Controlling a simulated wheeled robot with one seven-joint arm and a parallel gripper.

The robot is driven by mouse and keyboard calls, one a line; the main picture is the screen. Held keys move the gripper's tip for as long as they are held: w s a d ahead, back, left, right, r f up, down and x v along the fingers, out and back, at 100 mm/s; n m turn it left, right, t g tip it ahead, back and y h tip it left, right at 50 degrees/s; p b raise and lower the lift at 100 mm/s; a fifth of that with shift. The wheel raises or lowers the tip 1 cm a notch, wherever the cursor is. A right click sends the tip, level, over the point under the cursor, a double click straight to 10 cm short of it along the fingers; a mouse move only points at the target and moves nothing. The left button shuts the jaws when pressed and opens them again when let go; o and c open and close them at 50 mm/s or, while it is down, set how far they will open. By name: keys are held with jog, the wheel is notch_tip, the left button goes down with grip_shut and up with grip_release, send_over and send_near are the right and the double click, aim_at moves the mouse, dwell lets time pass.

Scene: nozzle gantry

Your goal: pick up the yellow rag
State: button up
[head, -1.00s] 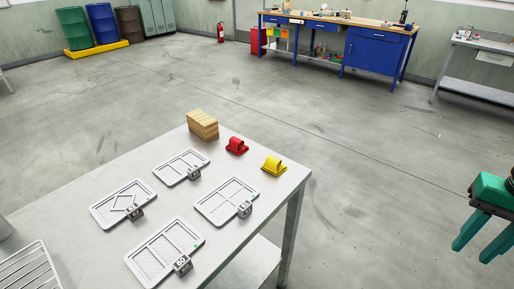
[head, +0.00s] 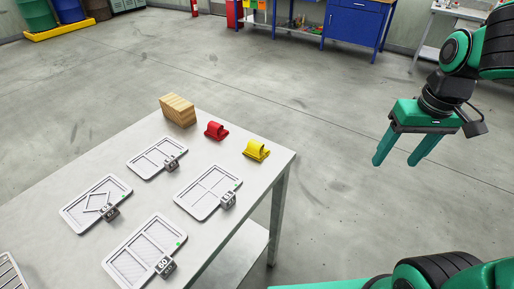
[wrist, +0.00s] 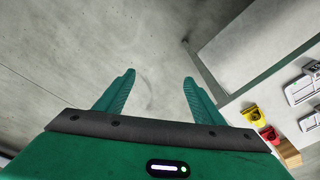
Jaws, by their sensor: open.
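The yellow rag (head: 256,150) lies folded into a small arched bundle near the right corner of the metal table (head: 262,178). It also shows in the wrist view (wrist: 251,113), to the right of my gripper's fingers. My gripper (head: 396,163) is open and empty. It hangs in the air to the right of the table, over the floor and apart from the rag. In the wrist view both fingers (wrist: 158,85) are spread with only bare floor between them.
A red rag (head: 216,131) lies left of the yellow one, with a wooden block stack (head: 178,110) beyond. Several grey trays, one of them nearest the rag (head: 208,192), carry numbered tags. A blue workbench (head: 352,24) stands far back. The floor between is clear.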

jog(key=w+a+n+y, duration=0.1)
jog(key=w+a+n, duration=0.4)
jog(key=w+a, duration=0.5)
jog(key=n+t+y, duration=0.1)
jog(key=n+y, duration=0.1)
jog(key=n, duration=0.4)
send_near(256, 142)
jog(key=f, duration=0.1)
jog(key=x, duration=0.3)
jog(key=shift+w+d+f, duration=0.15)
jog(key=shift+f, duration=0.3)
jog(key=shift+a+x, duration=0.2)
jog(key=shift+x, duration=1.3)
jog(key=shift+a+x, duration=0.2)
jog(key=shift+x, duration=1.3)
jog(key=shift+r, duration=0.15)
jog(key=c, duration=1.1)
